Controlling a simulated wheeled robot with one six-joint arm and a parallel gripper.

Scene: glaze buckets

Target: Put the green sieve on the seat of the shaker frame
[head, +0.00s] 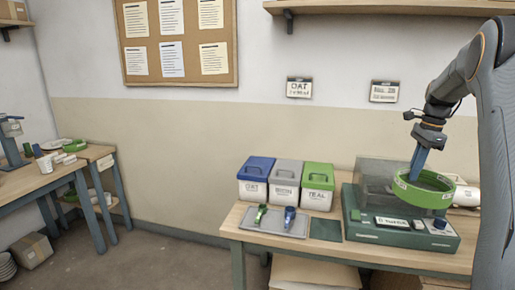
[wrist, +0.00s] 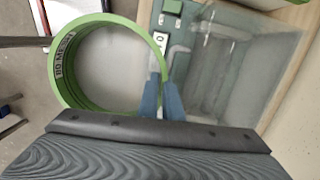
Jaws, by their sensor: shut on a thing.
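The green sieve (head: 422,199) is a ring with a pale mesh. In the wrist view the sieve (wrist: 100,20) shows a label that seems to read 80 MESH. My gripper (head: 416,172), with blue fingers, is shut on the sieve's rim. In the wrist view the fingers (wrist: 161,98) pinch the rim at its right side. The shaker frame (head: 385,236) has a green base and a see-through housing (head: 376,180). In the head view the sieve overlaps the right part of the frame and seems to be held above it. The seat is hidden or hard to make out.
Three lidded bins, blue (head: 256,179), grey (head: 286,181) and green (head: 318,186), stand left of the shaker on the wooden bench (head: 305,246). A grey tray (head: 275,229) with two scoop-like tools lies before them. A white cylinder (head: 467,194) lies behind at the right.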

